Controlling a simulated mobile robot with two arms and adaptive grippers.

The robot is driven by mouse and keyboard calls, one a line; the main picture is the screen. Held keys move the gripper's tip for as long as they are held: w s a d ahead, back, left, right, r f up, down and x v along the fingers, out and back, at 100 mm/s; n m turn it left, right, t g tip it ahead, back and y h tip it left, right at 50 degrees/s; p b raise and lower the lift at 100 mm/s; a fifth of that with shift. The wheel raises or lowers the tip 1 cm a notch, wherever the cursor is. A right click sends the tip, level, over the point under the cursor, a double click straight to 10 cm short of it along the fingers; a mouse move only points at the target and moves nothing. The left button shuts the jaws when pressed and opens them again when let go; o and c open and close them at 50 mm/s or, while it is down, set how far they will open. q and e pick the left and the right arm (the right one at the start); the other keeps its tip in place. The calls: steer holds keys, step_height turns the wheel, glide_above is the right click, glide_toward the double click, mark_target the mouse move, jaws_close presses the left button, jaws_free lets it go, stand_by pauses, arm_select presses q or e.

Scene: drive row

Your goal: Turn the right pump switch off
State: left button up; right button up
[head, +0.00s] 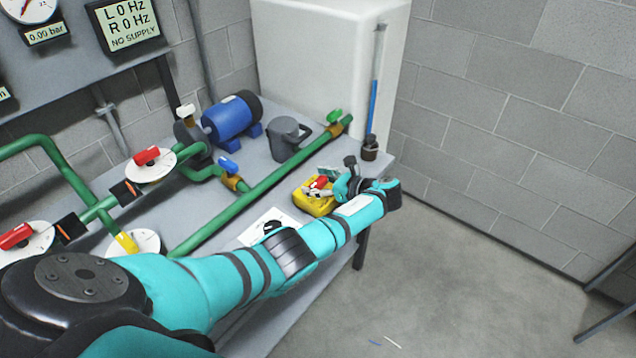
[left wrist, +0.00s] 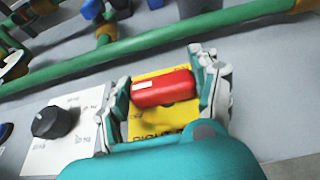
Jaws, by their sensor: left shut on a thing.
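The pump switch is a yellow box (head: 312,203) near the far front edge of the bench, with a red handle (head: 319,182) on top. In the left wrist view the red handle (left wrist: 164,88) lies crosswise over the yellow face (left wrist: 150,122), whose dark lettering is partly covered. My left gripper (head: 327,187) is shut on the red handle, one finger at each end of it. My arm hides part of the box in the head view. My right gripper is out of view.
A white panel with a black knob (left wrist: 52,122) lies beside the box. A green pipe (head: 265,185) runs behind it. A grey jug (head: 287,140), blue motor (head: 232,117) and red valve handles (head: 147,156) stand farther back. The display (head: 127,22) reads 0 Hz and "NO SUPPLY".

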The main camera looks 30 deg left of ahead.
arm_select(q)
steer(key=o, duration=1.2)
steer(key=shift+c, duration=0.2)
steer(key=v, duration=1.2)
steer(key=shift+w, duration=0.1)
